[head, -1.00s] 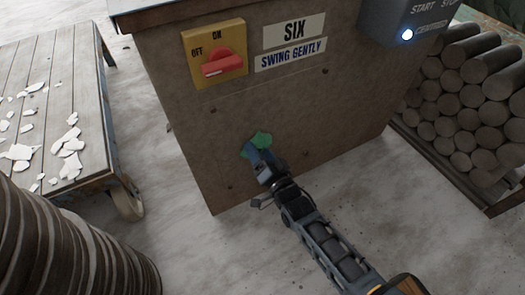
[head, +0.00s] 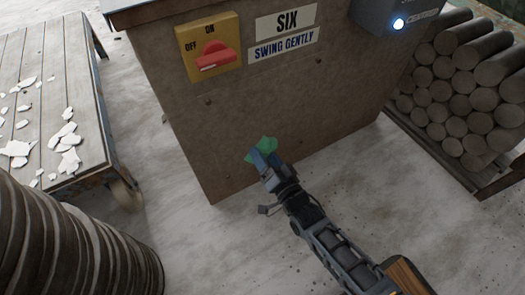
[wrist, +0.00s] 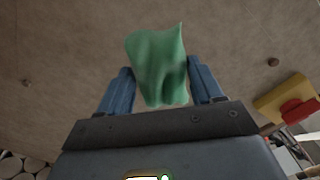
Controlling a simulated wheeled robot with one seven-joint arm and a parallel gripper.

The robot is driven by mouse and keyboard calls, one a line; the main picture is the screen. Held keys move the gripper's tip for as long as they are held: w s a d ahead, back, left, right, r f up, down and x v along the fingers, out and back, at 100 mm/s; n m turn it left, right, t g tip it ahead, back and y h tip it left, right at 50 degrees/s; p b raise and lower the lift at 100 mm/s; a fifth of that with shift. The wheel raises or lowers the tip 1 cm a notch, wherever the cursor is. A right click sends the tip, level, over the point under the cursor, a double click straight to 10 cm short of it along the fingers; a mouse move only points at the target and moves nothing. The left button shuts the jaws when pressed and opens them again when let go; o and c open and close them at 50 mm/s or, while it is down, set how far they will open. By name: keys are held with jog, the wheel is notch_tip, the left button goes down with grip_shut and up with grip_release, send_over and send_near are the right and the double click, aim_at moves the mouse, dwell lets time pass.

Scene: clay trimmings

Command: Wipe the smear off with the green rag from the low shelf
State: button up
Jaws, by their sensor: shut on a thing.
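The green rag (head: 262,149) is held at the tip of my gripper (head: 266,162), in front of the lower part of the brown cabinet panel (head: 300,100). In the wrist view the rag (wrist: 157,62) hangs between the two blue fingers of my gripper (wrist: 160,90), with the panel behind it. I cannot tell whether the rag touches the panel. I see no clear smear on the panel in either view; the rag and gripper hide part of it. The low shelf is not identifiable here.
A cart with white scraps (head: 95,130) stands left. A dark ridged stack (head: 70,245) is at lower left. Stacked grey cylinders (head: 455,95) are right. The floor between is open.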

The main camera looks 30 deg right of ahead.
jog(key=shift+s+p, duration=0.4)
jog(key=shift+s, duration=1.1)
jog(key=shift+r, duration=0.1)
